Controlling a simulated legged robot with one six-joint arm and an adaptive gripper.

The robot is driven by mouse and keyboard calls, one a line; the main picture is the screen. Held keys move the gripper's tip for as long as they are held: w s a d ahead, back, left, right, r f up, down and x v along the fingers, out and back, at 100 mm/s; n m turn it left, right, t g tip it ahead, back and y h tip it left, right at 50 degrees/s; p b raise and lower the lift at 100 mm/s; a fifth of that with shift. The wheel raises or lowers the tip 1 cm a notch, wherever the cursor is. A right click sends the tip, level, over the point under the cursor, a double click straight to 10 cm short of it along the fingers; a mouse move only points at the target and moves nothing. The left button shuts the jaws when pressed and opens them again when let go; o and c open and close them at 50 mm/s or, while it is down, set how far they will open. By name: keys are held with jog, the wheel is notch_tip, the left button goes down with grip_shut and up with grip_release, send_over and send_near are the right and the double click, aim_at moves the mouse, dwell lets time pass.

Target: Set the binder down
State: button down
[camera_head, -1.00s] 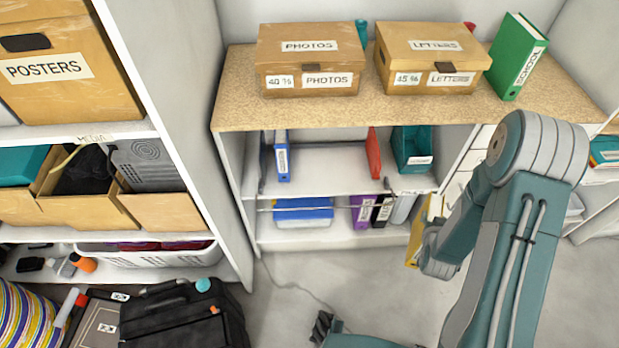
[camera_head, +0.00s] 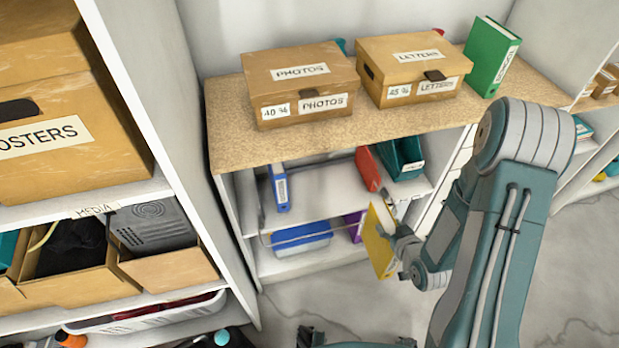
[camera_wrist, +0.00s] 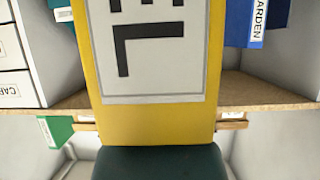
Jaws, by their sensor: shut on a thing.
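The yellow binder (camera_head: 380,242) is upright but tilted, in front of the right part of the low shelf unit (camera_head: 228,205). My gripper (camera_head: 397,238) is shut on it from the right side. In the wrist view the yellow binder (camera_wrist: 158,125) fills the middle, with a white label bearing large black letters. A dark green part of my gripper (camera_wrist: 160,163) covers its bottom end. The binder hides part of the lower shelf, and I cannot tell whether it touches the shelf unit.
Photos (camera_head: 300,85) and letters (camera_head: 412,68) boxes and a green binder (camera_head: 491,57) stand on the worktop. The middle shelf has a gap between blue and red.

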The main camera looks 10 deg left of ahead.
jog(key=shift+w+a+r, duration=0.1)
jog(key=shift+w+a, duration=0.3)
jog(key=w+a, duration=0.4)
jog(key=w, duration=0.5)
jog(key=w+a+f, duration=0.1)
jog(key=w+a, duration=0.3)
jog(key=w, duration=0.6)
jog(key=w+a, duration=0.4)
jog(key=w, duration=0.5)
jog(key=shift+w+f, duration=0.25)
jog(key=shift+w, duration=0.1)
jog(key=shift+a, duration=0.1)
jog(key=shift+c, duration=0.4)
grip_release()
jog(key=shift+f, duration=0.1)
jog(key=v, duration=1.2)
